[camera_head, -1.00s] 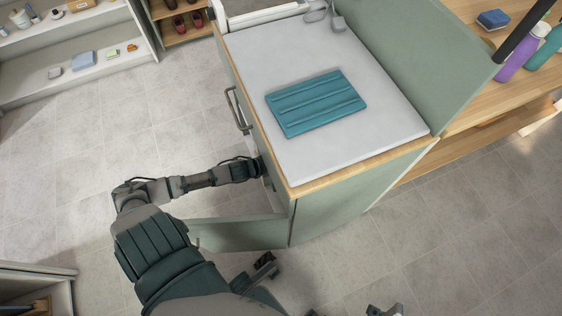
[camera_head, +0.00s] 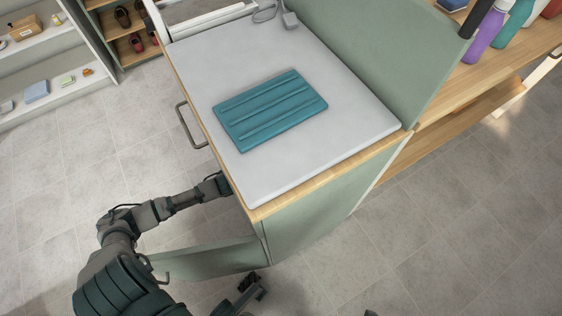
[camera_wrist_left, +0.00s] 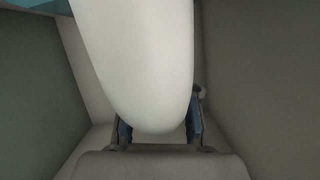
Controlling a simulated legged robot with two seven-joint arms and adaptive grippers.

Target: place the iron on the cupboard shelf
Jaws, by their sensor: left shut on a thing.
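The green cupboard (camera_head: 318,212) has a pale top with a wooden edge. Its door (camera_head: 205,259) stands open at the near left. My left arm reaches into the open front, and the cupboard hides its gripper in the head view. In the left wrist view my left gripper (camera_wrist_left: 160,133) is shut on a smooth white rounded body (camera_wrist_left: 135,65), which I take to be the iron. Only part of it shows. Dim panels close in on both sides of it. I cannot make out the shelf or whether the iron touches it.
A wooden table with bottles (camera_head: 492,27) stands at the right. Shelves with small items (camera_head: 37,91) stand at the upper left. The tiled floor (camera_head: 470,210) is clear at the right.

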